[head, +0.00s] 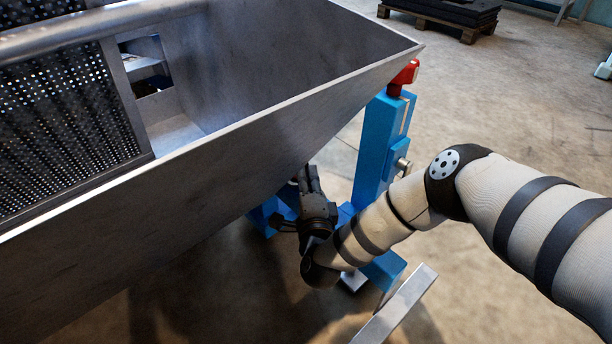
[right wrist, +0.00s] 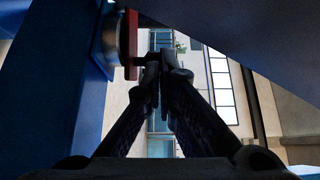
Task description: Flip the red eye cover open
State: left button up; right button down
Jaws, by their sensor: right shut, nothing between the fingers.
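A red part (head: 403,76) sits on top of the blue post (head: 378,145), beside the corner of the metal hopper, in the head view. In the right wrist view a narrow red piece (right wrist: 131,45) stands beside a round silver part and the blue post; I cannot tell if it is the same red part. My right gripper (head: 309,172) is beside the post, under the hopper's sloping side. Its fingers (right wrist: 151,70) are shut and empty, with the tips close to the red piece in the right wrist view. I cannot tell whether they touch it. My left gripper is not in view.
The large grey hopper (head: 250,135) overhangs my right gripper and fills the left of the head view, with a perforated screen (head: 65,120) inside. A silver knob (head: 402,163) sticks out of the post. The floor (head: 510,100) to the right is mostly clear.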

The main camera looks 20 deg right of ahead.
jog(key=shift+w+d+n+y, duration=0.15)
jog(key=shift+d+n+y, duration=0.2)
jog(key=shift+y, duration=0.25)
jog(key=shift+w+d+n+t+y, duration=0.2)
jog(key=shift+d+n+y, duration=0.1)
jog(key=shift+n+y, duration=0.3)
jog(key=shift+w+d+n+t+y, duration=0.15)
jog(key=shift+d+n+y, duration=0.2)
jog(key=shift+y, duration=0.45)
jog(key=shift+w+d, duration=0.65)
jog(key=shift+w, duration=0.05)
jog(key=s, duration=1.2)
jog(key=shift+a, duration=0.3)
